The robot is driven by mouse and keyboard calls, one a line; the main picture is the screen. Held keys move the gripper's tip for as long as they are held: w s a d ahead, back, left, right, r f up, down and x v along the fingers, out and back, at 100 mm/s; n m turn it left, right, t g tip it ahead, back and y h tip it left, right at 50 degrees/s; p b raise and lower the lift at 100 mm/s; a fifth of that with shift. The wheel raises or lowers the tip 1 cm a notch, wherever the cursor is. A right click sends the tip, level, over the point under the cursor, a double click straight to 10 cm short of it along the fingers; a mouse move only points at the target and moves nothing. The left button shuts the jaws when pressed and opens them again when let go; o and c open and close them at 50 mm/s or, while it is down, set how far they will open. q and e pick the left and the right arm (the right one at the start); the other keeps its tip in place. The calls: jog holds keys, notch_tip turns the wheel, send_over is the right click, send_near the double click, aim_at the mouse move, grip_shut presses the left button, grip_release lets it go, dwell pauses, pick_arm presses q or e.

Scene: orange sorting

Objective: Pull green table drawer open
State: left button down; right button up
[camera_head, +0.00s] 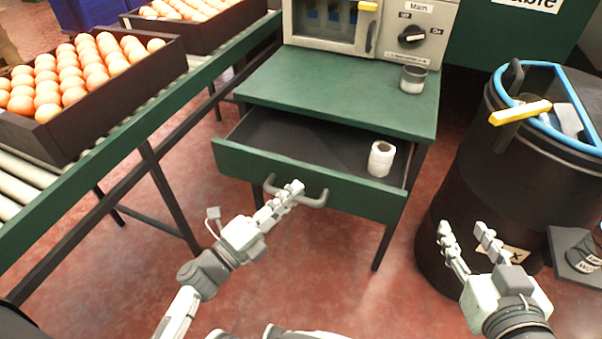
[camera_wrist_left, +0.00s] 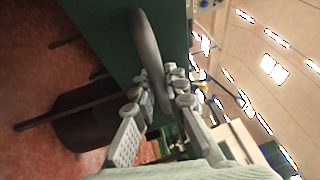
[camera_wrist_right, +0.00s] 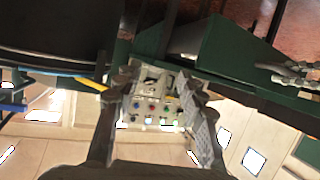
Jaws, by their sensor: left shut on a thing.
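The green table (camera_head: 340,95) has its drawer (camera_head: 310,178) pulled out, with the dark inside showing. A white roll (camera_head: 381,158) stands inside the drawer at the right. The drawer's grey bar handle (camera_head: 318,200) is on its front. My left gripper (camera_head: 293,190) is shut on the handle near its middle. In the left wrist view the handle (camera_wrist_left: 148,45) runs between the fingers of my left gripper (camera_wrist_left: 168,88). My right gripper (camera_head: 465,235) is open and empty, in front of the black barrel. It also shows in the right wrist view (camera_wrist_right: 160,95), with its fingers apart.
A black barrel (camera_head: 500,170) with a blue rim stands right of the table, a yellow-handled tool on top. A control box (camera_head: 405,30) and a grey cup (camera_head: 413,79) sit on the table. A conveyor with orange trays (camera_head: 130,85) runs along the left. The floor before the drawer is red.

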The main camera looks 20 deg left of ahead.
pick_arm(q)
jog(key=shift+s+a, duration=0.15)
jog(key=shift+s, duration=2.75)
pick_arm(e)
jog(key=shift+s+d+f+g+h, duration=0.3)
jog(key=shift+d+f, duration=0.15)
jog(key=shift+f, duration=0.15)
jog(key=shift+s+d+f+g+h, duration=0.2)
jog(key=shift+d+f+g, duration=0.15)
jog(key=shift+f, duration=0.2)
pick_arm(q)
jog(key=c, duration=1.5)
grip_release()
jog(key=shift+c, duration=0.2)
pick_arm(e)
jog(key=shift+w, duration=0.1)
pick_arm(q)
jog(key=v, duration=1.2)
jog(key=shift+s, duration=0.1)
pick_arm(e)
jog(key=shift+d, duration=0.1)
